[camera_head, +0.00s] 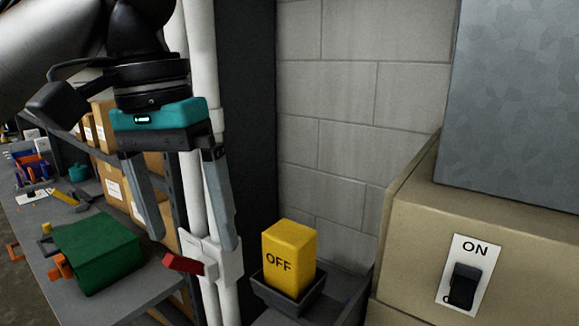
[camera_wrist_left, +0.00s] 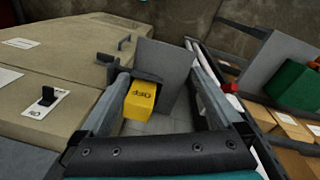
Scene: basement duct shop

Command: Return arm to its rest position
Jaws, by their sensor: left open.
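My left gripper (camera_head: 193,243) hangs from its arm at the upper left of the head view, fingers down, apart and with nothing between them. It is in front of the white vertical pipes. In the left wrist view its fingers (camera_wrist_left: 155,58) are spread wide, and a yellow block marked OFF (camera_wrist_left: 139,101) shows beyond them, apart from both. In the head view this yellow block (camera_head: 289,258) stands upright in a small dark holder (camera_head: 282,296), right of the gripper. My right gripper is out of view.
A beige cabinet (camera_head: 411,240) with a black switch (camera_head: 464,285) on an ON plate is at right, under a grey metal panel (camera_head: 520,95). A red handle (camera_head: 183,264) sits by the pipes (camera_head: 203,60). A bench at left bears a green object (camera_head: 97,252); cartons are shelved behind.

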